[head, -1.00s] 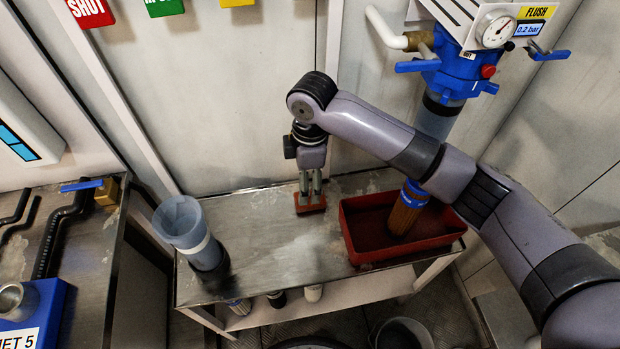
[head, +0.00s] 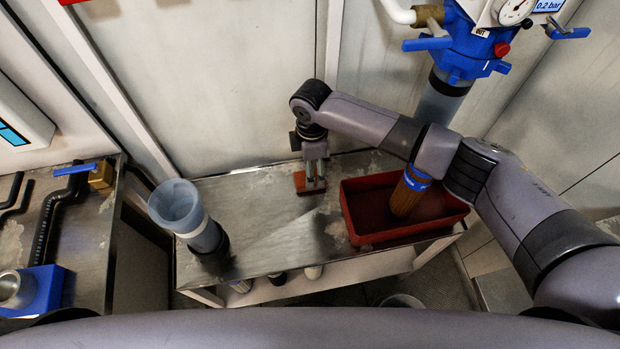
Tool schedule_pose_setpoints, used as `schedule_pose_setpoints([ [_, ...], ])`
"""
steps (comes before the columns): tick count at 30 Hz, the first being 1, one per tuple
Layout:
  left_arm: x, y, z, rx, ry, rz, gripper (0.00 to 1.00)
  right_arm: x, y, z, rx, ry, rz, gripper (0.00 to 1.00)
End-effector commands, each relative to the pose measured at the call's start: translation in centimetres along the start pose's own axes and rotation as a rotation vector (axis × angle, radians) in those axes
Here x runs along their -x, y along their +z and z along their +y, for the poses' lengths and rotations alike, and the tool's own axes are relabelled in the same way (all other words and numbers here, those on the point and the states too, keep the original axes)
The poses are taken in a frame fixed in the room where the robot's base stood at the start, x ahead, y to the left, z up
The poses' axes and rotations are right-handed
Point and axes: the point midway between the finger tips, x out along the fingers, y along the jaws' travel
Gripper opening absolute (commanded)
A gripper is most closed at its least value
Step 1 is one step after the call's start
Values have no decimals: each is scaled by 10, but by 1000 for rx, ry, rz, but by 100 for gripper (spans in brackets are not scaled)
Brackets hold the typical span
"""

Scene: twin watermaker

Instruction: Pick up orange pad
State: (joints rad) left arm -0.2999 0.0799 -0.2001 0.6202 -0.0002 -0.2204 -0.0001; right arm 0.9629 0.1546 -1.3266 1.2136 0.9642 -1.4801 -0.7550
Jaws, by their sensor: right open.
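The orange pad (head: 301,185) is a small flat reddish-orange block on the metal bench, left of the red tray. My right gripper (head: 314,178) points down over the pad with its fingers open. Its fingertips are at the pad, one in front of it and partly covering it. I cannot tell whether they touch it. My left gripper is out of view.
A red tray (head: 368,240) holding a brown filter cartridge (head: 405,195) with a blue end stands on the right of the bench (head: 270,240). A grey-blue open housing (head: 178,205) stands at the left. A blue filter head (head: 470,45) hangs at back right.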

Motion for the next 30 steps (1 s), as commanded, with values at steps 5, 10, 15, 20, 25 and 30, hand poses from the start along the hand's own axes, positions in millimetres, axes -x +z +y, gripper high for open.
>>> schedule_pose_setpoints([
  [5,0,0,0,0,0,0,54,-15,-2,1,1,-1,-1,69],
  [10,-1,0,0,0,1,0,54,-42,-3,3,0,0,-1,69],
  [15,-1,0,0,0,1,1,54,-54,-2,3,-1,1,-1,69],
  [20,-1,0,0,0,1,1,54,-54,-2,3,-1,1,0,69],
  [25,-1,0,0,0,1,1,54,-54,-2,3,-1,1,0,61],
  [30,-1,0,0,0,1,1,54,-54,-2,3,-1,1,0,50],
])
